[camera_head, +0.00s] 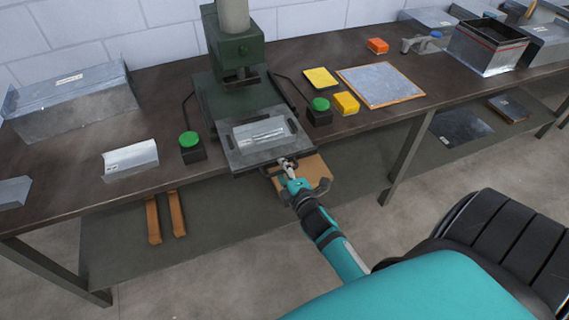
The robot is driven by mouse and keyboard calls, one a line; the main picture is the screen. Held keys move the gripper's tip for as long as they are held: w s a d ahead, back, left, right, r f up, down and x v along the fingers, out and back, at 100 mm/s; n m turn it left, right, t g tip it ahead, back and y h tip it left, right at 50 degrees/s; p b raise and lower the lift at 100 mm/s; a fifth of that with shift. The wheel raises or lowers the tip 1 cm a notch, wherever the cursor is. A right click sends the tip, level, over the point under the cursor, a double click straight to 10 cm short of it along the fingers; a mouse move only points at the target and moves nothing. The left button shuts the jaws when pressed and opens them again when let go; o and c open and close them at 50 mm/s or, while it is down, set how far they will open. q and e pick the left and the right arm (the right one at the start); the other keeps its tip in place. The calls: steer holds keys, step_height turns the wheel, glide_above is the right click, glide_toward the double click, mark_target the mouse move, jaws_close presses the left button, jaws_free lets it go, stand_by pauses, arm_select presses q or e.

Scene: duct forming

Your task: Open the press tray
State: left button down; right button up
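The green press (233,60) stands at the back of the workbench. Its grey press tray (240,160) sticks out toward the bench's front edge, with a light metal piece (254,139) lying on it. My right gripper (287,165) is at the front right edge of the tray, by what looks like its handle. The fingers are small here and overlap the tray's front, so I cannot tell whether they grip it. My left gripper is not in view.
Green push buttons stand left (190,142) and right (319,107) of the tray. A bent sheet piece (131,158) lies farther left. Yellow blocks (346,103) and a metal sheet (380,83) lie right. A brown board (309,180) shows below the bench edge.

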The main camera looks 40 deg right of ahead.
steer(key=shift+o, duration=0.2)
steer(key=shift+s, duration=0.15)
steer(key=v, duration=1.1)
steer(key=shift+s, duration=0.35)
steer(key=shift+r, duration=0.15)
steer(key=s+a+f+m+g+y, duration=0.1)
steer(key=s+a+f+m+g, duration=0.15)
steer(key=f, duration=0.75)
steer(key=s+a+f+m+g+y, duration=0.1)
steer(key=s+a+f+m+g, duration=0.2)
steer(key=f, duration=0.7)
steer(key=s+a+f+m+g+y, duration=0.1)
steer(key=s+a+f+g+y, duration=0.2)
steer(key=f, duration=0.7)
steer(key=s+f+m+g, duration=0.2)
steer(key=s+f, duration=0.5)
steer(key=s, duration=0.4)
steer(key=s+d+f+m+g+h, duration=0.1)
steer(key=s+f+m+g, duration=0.2)
steer(key=s+f, duration=0.5)
steer(key=s+m, duration=0.1)
steer(key=s, duration=0.3)
steer(key=shift+d+g, duration=0.25)
steer(key=shift+g, duration=0.1)
